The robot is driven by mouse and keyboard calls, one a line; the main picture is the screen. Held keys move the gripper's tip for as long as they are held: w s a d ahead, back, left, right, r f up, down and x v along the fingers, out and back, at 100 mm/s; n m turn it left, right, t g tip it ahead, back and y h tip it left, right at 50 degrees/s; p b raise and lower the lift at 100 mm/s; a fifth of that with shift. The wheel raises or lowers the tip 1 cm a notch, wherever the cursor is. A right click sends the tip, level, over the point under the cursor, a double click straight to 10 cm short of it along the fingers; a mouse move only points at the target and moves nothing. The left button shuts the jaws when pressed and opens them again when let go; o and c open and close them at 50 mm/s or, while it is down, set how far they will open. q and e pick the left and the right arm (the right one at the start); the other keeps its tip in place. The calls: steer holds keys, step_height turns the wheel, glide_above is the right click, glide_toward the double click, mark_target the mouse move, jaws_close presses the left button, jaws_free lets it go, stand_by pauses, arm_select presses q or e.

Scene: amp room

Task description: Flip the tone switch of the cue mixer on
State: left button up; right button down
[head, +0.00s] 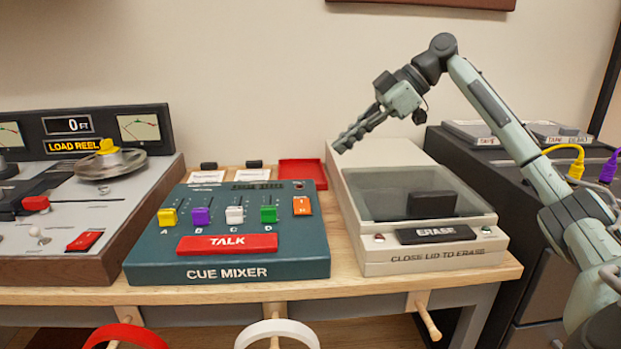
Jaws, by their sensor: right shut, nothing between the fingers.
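The cue mixer (221,262) is a teal box in the middle of the wooden bench. It has yellow, purple, white and green sliders marked A to D and a red TALK bar (227,244). An orange rocker switch (302,206) sits at its right side, right of the green slider; its lettering is too small to read, so I cannot tell if it is the tone switch. My right gripper (340,147) is shut and empty. It is raised above the back of the eraser box, pointing down-left, up and right of the mixer. My left gripper is not in view.
A beige eraser box (435,255) with a clear lid stands right of the mixer. A tape machine (60,240) stands left. A red tray (303,172) and cards lie behind the mixer. White (277,333) and red rings hang on pegs at the bench front.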

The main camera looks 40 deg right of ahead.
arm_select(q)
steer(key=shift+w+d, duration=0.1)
arm_select(e)
steer(key=shift+w+d+r, duration=0.1)
steer(key=shift+r, duration=0.1)
glide_above(296, 200)
steer(key=s+d, duration=0.2)
steer(key=s, duration=0.1)
steer(key=f, duration=0.6)
steer(key=shift+w+f, duration=0.2)
steer(key=shift+f, duration=0.15)
steer(key=f, duration=0.3)
steer(key=shift+w+f, duration=0.25)
steer(key=shift+w, duration=0.05)
steer(key=shift+d+f, duration=0.1)
steer(key=shift+f, duration=0.3)
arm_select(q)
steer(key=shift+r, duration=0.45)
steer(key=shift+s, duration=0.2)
